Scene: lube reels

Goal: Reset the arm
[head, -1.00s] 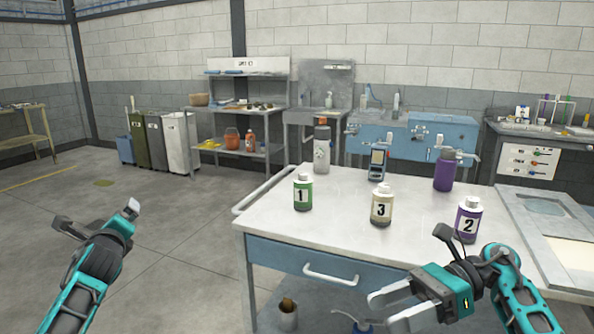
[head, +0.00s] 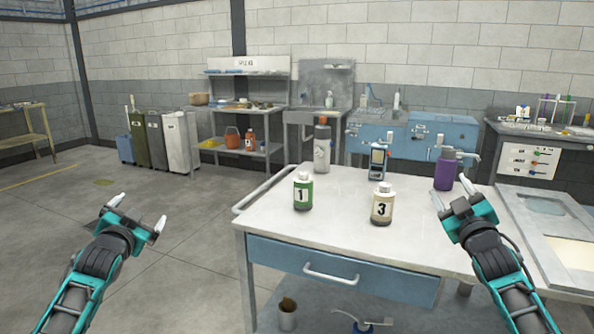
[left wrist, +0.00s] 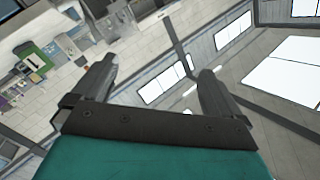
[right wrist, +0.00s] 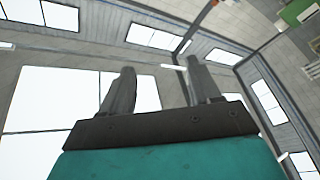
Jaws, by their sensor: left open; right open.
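My left gripper (head: 138,211) is raised over open floor left of the table, open and empty. It also shows open in the left wrist view (left wrist: 155,70), with nothing between the fingers. My right gripper (head: 451,192) is raised at the table's right part, open and empty. Its fingers stand apart in the right wrist view (right wrist: 160,66), with windows and ceiling behind them. In the head view my right gripper and forearm cover the spot where bottle 2 showed earlier, so that bottle is hidden.
A framed panel (head: 560,225) lies at right. Floor at left is clear.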

